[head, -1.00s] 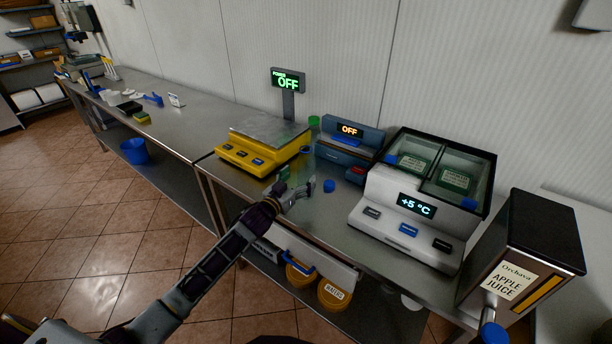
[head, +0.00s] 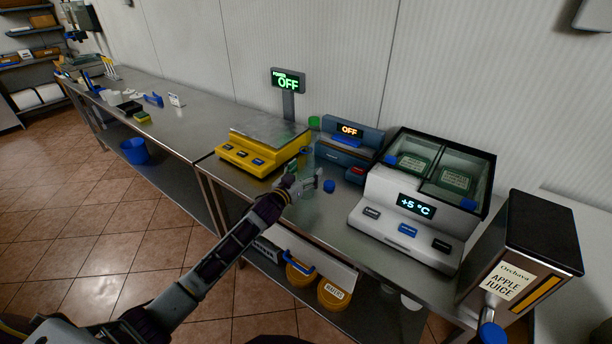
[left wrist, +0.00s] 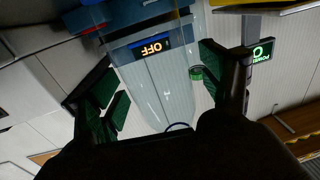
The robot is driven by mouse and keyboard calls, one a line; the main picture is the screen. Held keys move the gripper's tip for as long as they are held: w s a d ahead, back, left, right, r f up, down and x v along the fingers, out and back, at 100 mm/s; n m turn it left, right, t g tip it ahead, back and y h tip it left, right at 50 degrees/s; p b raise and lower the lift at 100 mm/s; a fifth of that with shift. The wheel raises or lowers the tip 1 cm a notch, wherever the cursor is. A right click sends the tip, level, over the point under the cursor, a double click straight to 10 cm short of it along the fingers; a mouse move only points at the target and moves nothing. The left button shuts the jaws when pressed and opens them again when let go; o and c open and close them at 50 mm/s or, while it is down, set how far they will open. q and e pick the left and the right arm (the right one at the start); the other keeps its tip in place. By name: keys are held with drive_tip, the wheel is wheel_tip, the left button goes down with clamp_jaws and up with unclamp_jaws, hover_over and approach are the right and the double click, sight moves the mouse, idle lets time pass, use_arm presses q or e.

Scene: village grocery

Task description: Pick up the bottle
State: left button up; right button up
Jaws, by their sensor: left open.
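A clear, see-through bottle (head: 307,157) with a blue ring stands on the metal counter, between the yellow scale and the blue-grey device. It is faint and partly hidden by my left gripper in the head view. In the left wrist view the bottle (left wrist: 160,95) fills the middle, between the two fingers, with the blue ring at its near end. My left gripper (head: 303,182) is open just in front of it; its green-padded fingers (left wrist: 165,90) are spread on either side. I cannot tell whether either finger touches it. My right gripper is not in view.
A yellow scale (head: 262,143) stands left, a blue-grey device (head: 345,157) reading OFF behind, a white cooler (head: 403,234) right. A small blue item (head: 329,186) lies beside my gripper. A green item (head: 314,122) is at the back. An apple juice dispenser (head: 520,255) stands far right.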

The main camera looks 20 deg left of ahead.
use_arm(q)
drive_tip(key=shift+w, duration=0.3)
drive_tip(key=c, duration=1)
